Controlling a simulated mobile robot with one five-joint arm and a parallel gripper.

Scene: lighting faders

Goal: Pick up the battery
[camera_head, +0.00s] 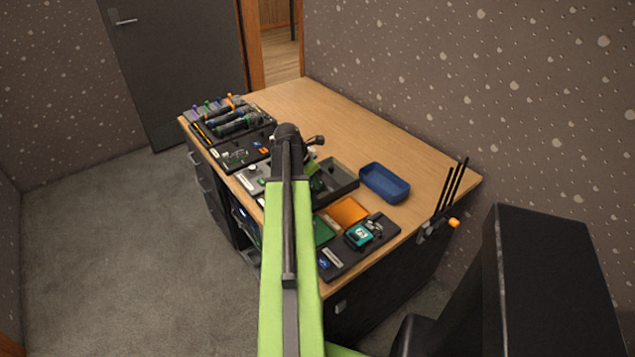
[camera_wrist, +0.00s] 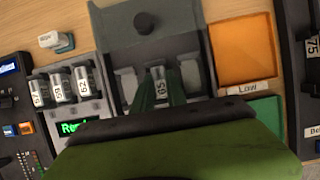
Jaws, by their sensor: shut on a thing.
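A small pale cylindrical battery (camera_wrist: 160,89) with a printed number label stands upright in the middle of the wrist view, in the front part of a grey tray (camera_wrist: 112,28). The green fingers of my gripper (camera_wrist: 161,78) are on both sides of it and shut on it. I cannot tell whether it still touches the tray. Several similar labelled batteries (camera_wrist: 61,88) stand in a row in a charger (camera_wrist: 90,108) with a green lit display, to the left. In the head view my own arm hides the battery.
An orange tray (camera_wrist: 243,50) marked "Low" and a green one (camera_wrist: 266,110) lie to the right. The desk (camera_head: 338,113) also bears a blue bin (camera_head: 385,183), a teal meter (camera_head: 358,235) and a tool rack (camera_head: 232,120). The desk's back part is clear.

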